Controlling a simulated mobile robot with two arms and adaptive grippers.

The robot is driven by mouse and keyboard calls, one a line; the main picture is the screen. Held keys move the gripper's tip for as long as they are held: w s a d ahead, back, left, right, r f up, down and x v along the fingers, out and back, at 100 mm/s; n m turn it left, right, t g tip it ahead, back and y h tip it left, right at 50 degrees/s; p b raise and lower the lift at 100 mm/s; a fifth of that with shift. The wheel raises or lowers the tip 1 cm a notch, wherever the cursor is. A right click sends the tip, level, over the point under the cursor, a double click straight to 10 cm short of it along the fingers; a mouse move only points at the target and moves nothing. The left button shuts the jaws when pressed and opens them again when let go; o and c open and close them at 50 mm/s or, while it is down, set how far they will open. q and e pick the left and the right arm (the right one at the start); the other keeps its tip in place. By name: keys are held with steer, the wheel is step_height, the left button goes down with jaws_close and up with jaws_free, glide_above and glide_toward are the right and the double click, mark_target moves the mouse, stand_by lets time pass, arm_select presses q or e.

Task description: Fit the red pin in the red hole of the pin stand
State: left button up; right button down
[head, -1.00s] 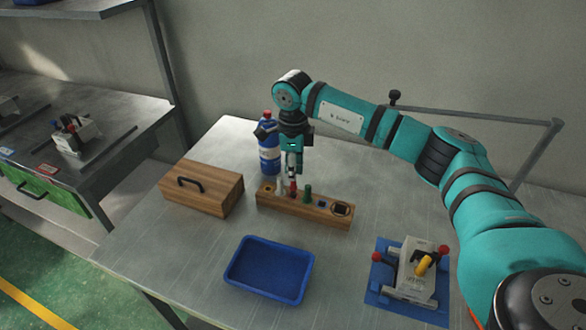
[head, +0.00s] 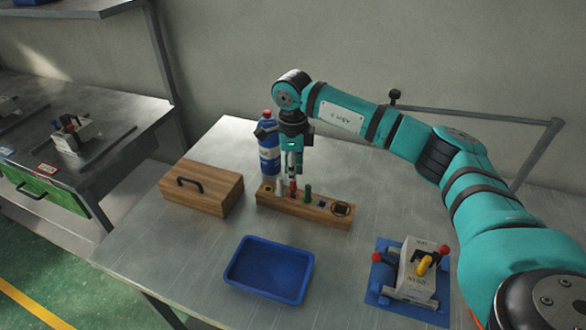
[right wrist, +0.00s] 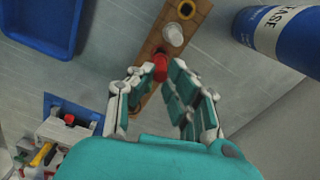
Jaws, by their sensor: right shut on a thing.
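My right gripper (head: 292,177) points down over the stand, shut on the red pin (head: 293,187). The right wrist view shows the red pin (right wrist: 160,67) at the fingertips, over the stand (right wrist: 150,45). The red hole is hidden under the pin and gripper, so I cannot tell whether the pin is in it. My left gripper is not in view.
A blue bottle (head: 269,155) stands close behind the stand. A wooden box (head: 201,190) with a black handle is on the left. A blue tray (head: 237,272) and a blue-based fixture (head: 414,270) are in front. Table surface right of the stand is clear.

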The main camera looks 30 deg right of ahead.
steer(key=shift+f+b, duration=1.05)
steer(key=shift+f, duration=0.45)
steer(key=c, duration=1.2)
jaws_free()
step_height(320, 180, up, 12)
steer(key=shift+r, duration=0.1)
